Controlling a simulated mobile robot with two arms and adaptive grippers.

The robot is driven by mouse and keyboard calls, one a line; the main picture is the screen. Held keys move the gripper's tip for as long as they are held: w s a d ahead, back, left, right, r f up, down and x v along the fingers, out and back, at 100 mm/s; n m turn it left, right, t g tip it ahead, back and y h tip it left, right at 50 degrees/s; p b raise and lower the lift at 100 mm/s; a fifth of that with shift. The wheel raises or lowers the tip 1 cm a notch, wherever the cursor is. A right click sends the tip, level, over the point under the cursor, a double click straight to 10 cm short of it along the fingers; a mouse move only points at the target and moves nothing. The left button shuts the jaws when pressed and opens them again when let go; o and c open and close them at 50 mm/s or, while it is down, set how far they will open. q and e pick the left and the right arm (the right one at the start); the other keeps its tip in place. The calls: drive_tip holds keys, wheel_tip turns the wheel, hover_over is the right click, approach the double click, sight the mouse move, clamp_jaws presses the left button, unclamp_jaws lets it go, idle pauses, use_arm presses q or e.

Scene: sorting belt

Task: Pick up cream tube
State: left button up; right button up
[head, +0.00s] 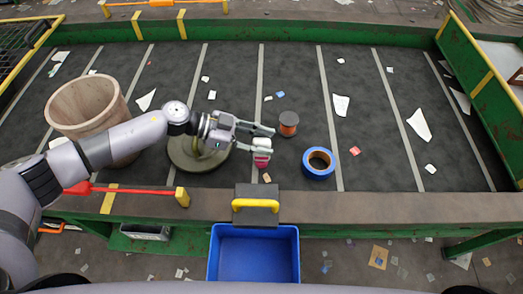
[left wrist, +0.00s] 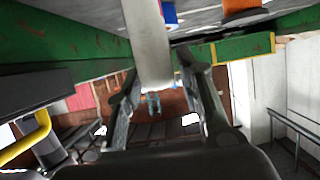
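In the left wrist view, a pale strip that looks like the tube (left wrist: 147,40) runs from the top edge down between my fingers. My left gripper (head: 268,140) is at the tube with one finger on each side; in the left wrist view its fingertips (left wrist: 157,72) lie close to the tube's sides. I cannot tell whether they press on it. My right gripper is not in view.
An orange-and-dark can (head: 288,124) stands just beyond my left gripper. A blue tape roll (head: 309,172) lies to its right. A round greenish disc (head: 185,160) lies under my wrist, and a beige bin (head: 62,110) stands left. A blue crate (head: 253,283) is below the belt's front edge.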

use_arm(q)
clamp_jaws()
idle(0.4)
